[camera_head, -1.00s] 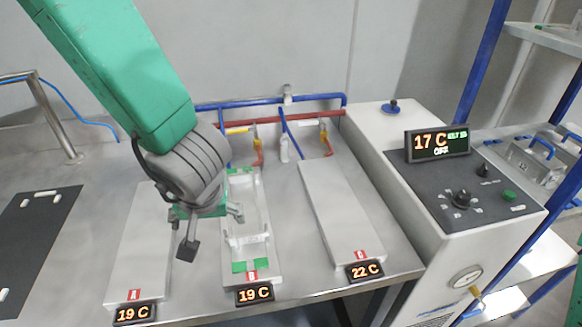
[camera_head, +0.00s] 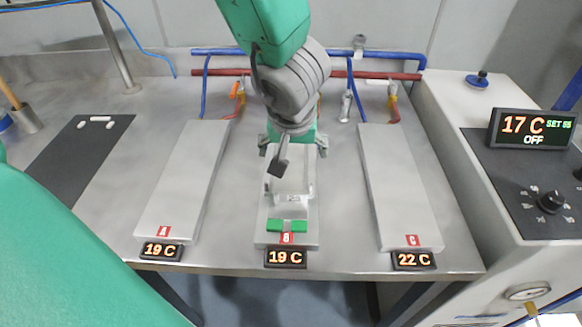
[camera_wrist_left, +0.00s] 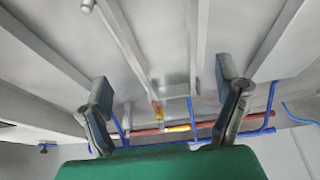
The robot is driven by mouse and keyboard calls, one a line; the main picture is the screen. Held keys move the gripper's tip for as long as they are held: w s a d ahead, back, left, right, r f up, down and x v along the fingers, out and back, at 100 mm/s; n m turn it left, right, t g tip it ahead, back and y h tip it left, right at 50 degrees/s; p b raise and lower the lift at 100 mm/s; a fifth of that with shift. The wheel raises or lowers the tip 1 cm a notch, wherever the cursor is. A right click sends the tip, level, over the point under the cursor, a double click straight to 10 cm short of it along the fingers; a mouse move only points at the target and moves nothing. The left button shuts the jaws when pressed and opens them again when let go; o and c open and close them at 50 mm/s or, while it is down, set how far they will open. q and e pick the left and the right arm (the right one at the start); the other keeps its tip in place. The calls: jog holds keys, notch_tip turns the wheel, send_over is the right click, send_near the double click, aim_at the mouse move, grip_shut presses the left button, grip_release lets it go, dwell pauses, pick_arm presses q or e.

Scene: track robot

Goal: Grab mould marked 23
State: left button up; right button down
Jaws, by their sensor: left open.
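The light grey mould (camera_head: 291,183) sits on the middle plate B (camera_head: 265,236), between the other two plates. A small dark marking shows on its front, too small to read surely. My left gripper (camera_head: 290,156) comes in from above and is open over the far part of plate B. It hides the far part of the mould. One dark finger hangs in front of the mould's far end; I cannot tell whether it touches. In the left wrist view the gripper's two fingers (camera_wrist_left: 165,85) are wide apart, with nothing held between them. My right gripper is not in view.
Plate A (camera_head: 184,180) lies left and plate C (camera_head: 400,185) right, both bare. Blue and red pipes (camera_head: 215,75) run behind. A control box (camera_head: 525,185) stands right, a dark mat (camera_head: 75,155) lies left. A green strip (camera_head: 288,226) lies on plate B's front.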

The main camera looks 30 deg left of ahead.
aim_at(291, 164)
pick_arm(q)
jog(key=b+x, duration=0.1)
jog(key=x, duration=0.1)
jog(key=b+x, duration=0.1)
jog(key=x, duration=0.1)
jog(key=shift+s+a+b, duration=0.2)
jog(key=shift+a+b, duration=0.1)
jog(key=shift+b, duration=0.05)
jog(key=shift+w+f, duration=0.25)
jog(key=shift+f, duration=0.1)
jog(key=shift+r, duration=0.1)
jog(key=c, duration=1.8)
